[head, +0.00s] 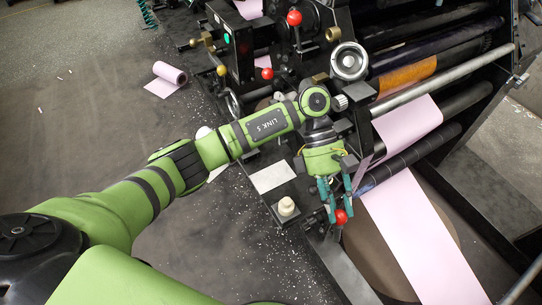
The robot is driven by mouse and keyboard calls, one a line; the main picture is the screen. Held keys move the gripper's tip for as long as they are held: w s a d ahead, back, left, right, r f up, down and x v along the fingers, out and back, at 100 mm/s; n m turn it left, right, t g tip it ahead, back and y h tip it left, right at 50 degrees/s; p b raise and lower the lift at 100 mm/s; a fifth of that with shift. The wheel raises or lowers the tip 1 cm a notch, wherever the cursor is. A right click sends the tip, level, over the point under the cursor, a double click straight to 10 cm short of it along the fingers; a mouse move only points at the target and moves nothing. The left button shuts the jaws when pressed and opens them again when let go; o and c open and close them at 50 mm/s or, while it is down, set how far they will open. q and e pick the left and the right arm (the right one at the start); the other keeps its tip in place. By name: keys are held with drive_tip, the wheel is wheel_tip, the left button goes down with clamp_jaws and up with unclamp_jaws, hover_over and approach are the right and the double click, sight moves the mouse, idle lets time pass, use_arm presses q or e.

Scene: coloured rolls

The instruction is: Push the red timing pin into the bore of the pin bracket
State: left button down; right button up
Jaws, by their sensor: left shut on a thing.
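The red timing pin shows as a round red knob (341,218) at the fingertips of my left gripper (339,205). The gripper's teal fingers are closed on it from both sides, pointing down the picture. The knob sits over the dark frame of the machine, at the left edge of a pink paper web. The pin's shaft is hidden below the knob. I cannot make out the pin bracket or its bore clearly, nor whether the pin is in it. My right gripper is not in view.
A cream knob (286,206) stands on a dark ledge left of the gripper, near a pale plate (272,177). Rollers and pink paper (411,232) lie to the right. Other red knobs (294,18) are higher up. A pink roll (170,73) lies on the floor.

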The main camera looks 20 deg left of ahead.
use_arm(q)
drive_tip(key=w+a+n+t+h+b, duration=0.3)
drive_tip(key=w+n+t+h+b, duration=0.55)
drive_tip(key=n+t, duration=0.8)
drive_tip(key=w+a+f+n+t+y+b, duration=0.1)
drive_tip(key=a+n+t+y+b, duration=0.2)
drive_tip(key=a+n+t, duration=0.2)
drive_tip(key=w+a+f+n+t+y+b, duration=0.2)
drive_tip(key=a+n+t+y+b, duration=0.1)
drive_tip(key=a, duration=0.9)
drive_tip(key=n+t+y, duration=0.1)
drive_tip(key=n+t, duration=0.1)
drive_tip(key=shift+f+n+b, duration=0.15)
drive_tip(key=shift+n+b, duration=0.15)
drive_tip(key=shift+n, duration=0.05)
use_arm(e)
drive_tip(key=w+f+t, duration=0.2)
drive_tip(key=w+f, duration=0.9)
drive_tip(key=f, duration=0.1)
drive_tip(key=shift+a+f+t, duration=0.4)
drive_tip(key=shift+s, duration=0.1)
